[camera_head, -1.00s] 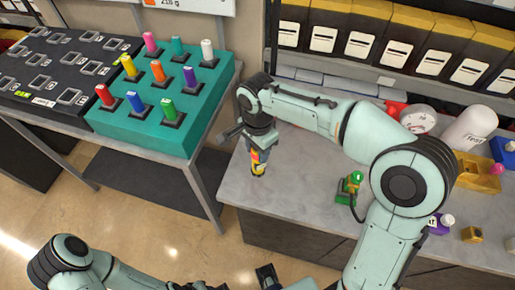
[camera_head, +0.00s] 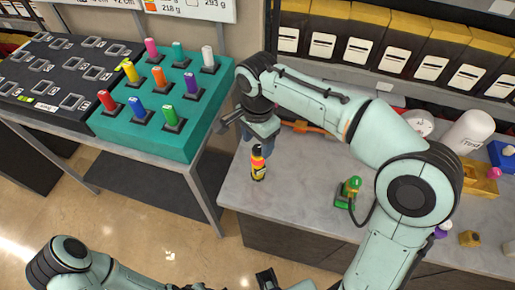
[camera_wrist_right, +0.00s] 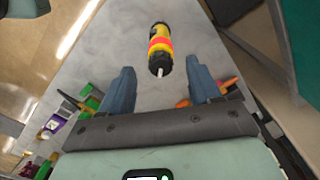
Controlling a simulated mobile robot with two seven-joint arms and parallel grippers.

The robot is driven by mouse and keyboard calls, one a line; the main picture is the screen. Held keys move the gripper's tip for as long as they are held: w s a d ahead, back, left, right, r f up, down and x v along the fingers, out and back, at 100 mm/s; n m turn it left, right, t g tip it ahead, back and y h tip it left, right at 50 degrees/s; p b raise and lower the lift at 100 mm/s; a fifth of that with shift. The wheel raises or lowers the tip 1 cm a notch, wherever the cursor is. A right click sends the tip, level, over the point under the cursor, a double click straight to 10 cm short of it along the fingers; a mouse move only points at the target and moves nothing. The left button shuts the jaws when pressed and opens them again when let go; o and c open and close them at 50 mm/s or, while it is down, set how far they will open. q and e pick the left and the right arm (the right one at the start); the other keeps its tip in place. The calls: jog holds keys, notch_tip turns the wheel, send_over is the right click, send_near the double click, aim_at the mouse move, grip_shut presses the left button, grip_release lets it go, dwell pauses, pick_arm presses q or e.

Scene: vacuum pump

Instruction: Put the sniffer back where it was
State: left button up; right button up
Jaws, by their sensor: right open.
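My right gripper (camera_head: 260,136) is open just above the sniffer. In the wrist view my right gripper's fingers (camera_wrist_right: 162,88) are wide apart with nothing between them, and the sniffer lies beyond them. My left arm is at the bottom left of the head view; its gripper is mostly cut off by the lower edge.
A teal block (camera_head: 160,141) holding several coloured pegs and a black tray (camera_head: 28,103) sit on the left table. A green device (camera_head: 350,188) with a cable stands right of the sniffer. A white bottle (camera_head: 467,131) and yellow parts crowd the bench's right. The bench front is clear.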

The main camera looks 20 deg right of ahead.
notch_tip(320, 180, up, 6)
jog(key=shift+f+p, duration=0.25)
jog(key=shift+p, duration=0.2)
